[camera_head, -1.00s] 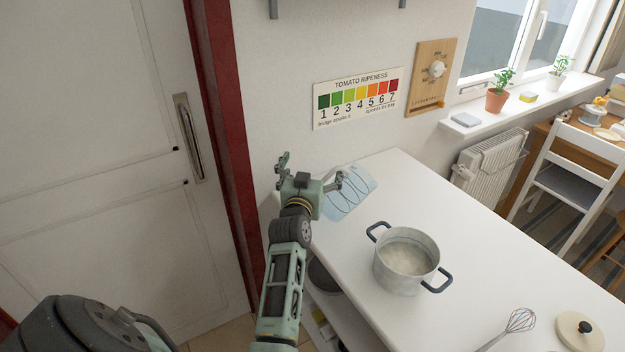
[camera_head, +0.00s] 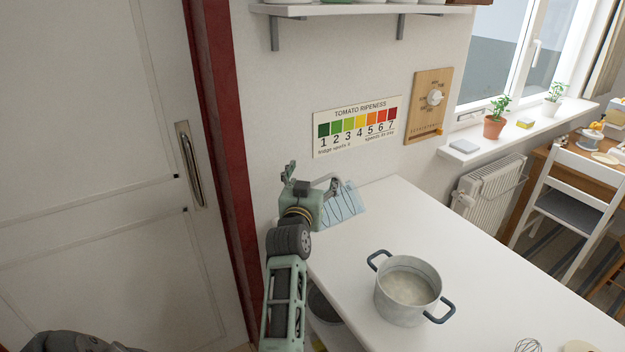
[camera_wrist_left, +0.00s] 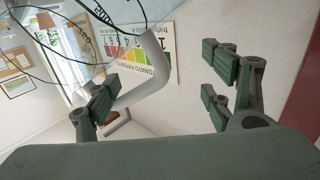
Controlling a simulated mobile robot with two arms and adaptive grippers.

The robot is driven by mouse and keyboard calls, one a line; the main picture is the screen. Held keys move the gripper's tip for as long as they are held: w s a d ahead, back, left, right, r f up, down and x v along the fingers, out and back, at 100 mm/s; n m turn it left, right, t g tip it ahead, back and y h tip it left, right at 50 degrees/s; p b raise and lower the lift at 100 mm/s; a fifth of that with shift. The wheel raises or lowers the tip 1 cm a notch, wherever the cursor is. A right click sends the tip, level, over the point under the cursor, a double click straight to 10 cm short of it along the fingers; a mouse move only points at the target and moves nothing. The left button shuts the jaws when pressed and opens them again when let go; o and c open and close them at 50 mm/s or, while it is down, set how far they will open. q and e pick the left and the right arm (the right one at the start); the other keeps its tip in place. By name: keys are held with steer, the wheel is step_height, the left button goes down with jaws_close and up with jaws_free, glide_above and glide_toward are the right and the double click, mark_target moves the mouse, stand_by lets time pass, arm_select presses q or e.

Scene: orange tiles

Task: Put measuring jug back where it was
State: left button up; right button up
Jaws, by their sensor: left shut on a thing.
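The measuring jug (camera_head: 346,204) is clear and bluish with black markings. In the head view it is just right of my left gripper (camera_head: 312,190), over the far left corner of the white counter. In the left wrist view its clear body (camera_wrist_left: 95,22) is at the top left, partly cut off. Its pale bent handle (camera_wrist_left: 150,75) runs beside the left finger of my left gripper (camera_wrist_left: 160,85). My left gripper is shut on the jug, though the exact contact on the handle is hard to see. My right gripper is not in view.
A wall shelf (camera_head: 370,9) with vessels on it is above. A grey pot (camera_head: 408,290) stands on the counter (camera_head: 400,215), with a whisk (camera_head: 528,345) nearer. A tomato ripeness chart (camera_head: 357,126) hangs on the wall. A white door (camera_head: 90,190) with a red frame is left.

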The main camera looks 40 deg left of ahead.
arm_select(q)
jaws_close()
stand_by(0.5)
stand_by(0.5)
